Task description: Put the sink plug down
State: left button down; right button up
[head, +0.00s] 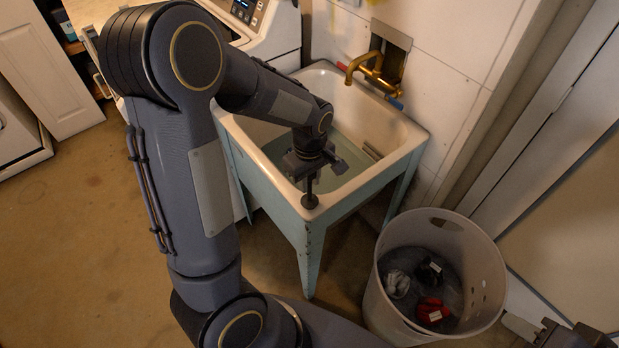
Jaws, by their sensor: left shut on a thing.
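The sink plug (310,201) is a small dark disc with a thin upright stem. It shows at the front corner of the utility sink's (276,187) pale rim; whether it touches the rim or hangs just above it I cannot tell. My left gripper (311,178) points down over this corner and is shut on the plug's stem. The fingertips are small and dark here. My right gripper (548,333) is only partly in view at the bottom right edge, away from the sink, and its jaws are not clear.
The basin holds greenish water. A brass faucet (372,70) is on the wall behind it. A pale bin (488,285) with several items inside stands on the floor right of the sink. A white washing machine (270,40) stands behind left. Open floor lies at left.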

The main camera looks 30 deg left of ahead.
pick_arm(q)
jog(key=shift+f+b, duration=0.45)
jog(key=shift+f, duration=0.05)
jog(key=c, duration=1.2)
grip_release()
